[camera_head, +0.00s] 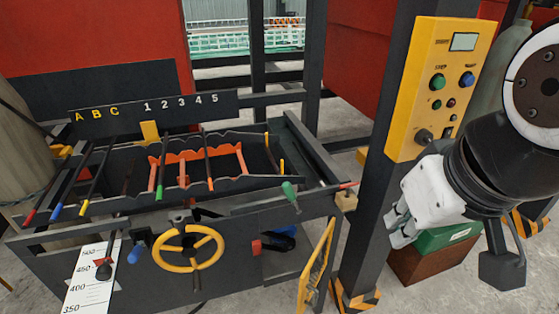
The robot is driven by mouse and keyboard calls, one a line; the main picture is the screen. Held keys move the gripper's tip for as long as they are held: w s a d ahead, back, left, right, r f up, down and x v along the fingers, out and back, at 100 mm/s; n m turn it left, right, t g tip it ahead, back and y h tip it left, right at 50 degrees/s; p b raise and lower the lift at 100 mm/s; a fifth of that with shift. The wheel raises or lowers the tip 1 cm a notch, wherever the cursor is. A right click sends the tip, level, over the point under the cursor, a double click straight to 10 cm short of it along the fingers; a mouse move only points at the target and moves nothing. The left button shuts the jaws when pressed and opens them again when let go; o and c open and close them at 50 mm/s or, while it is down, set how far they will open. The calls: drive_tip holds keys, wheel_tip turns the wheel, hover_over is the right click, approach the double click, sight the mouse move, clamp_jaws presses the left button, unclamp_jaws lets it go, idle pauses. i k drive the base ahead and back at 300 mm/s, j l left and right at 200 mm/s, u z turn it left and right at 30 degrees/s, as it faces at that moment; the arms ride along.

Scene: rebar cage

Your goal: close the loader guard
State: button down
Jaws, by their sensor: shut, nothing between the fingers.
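A narrow yellow-framed panel (318,264), which looks like the loader guard, stands at the right front corner of the loader machine (180,270). It is seen nearly edge-on and angled out from the machine's front, so it appears open. Its lower end runs close to the picture's bottom edge. My gripper (397,228) is at the right, in front of the dark post, with its fingers shut and empty. It is to the right of the panel and higher in the picture, apart from it.
A yellow control box (438,88) with buttons is on the dark post (372,190) beside my gripper. A green case (447,238) on a brown box is behind my gripper. A yellow handwheel (188,248) and a green-knobbed lever (290,193) stick out from the machine.

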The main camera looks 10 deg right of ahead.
sight(303, 302)
drive_tip(key=i+l+u, duration=0.2)
drive_tip(key=l, duration=0.15)
drive_tip(key=i+l+u, duration=0.15)
drive_tip(key=l, duration=0.2)
drive_tip(key=k+j+u, duration=0.25)
drive_tip(key=k, duration=0.2)
drive_tip(key=k+j+u, duration=0.3)
drive_tip(key=k+j, duration=0.05)
drive_tip(key=k, duration=0.05)
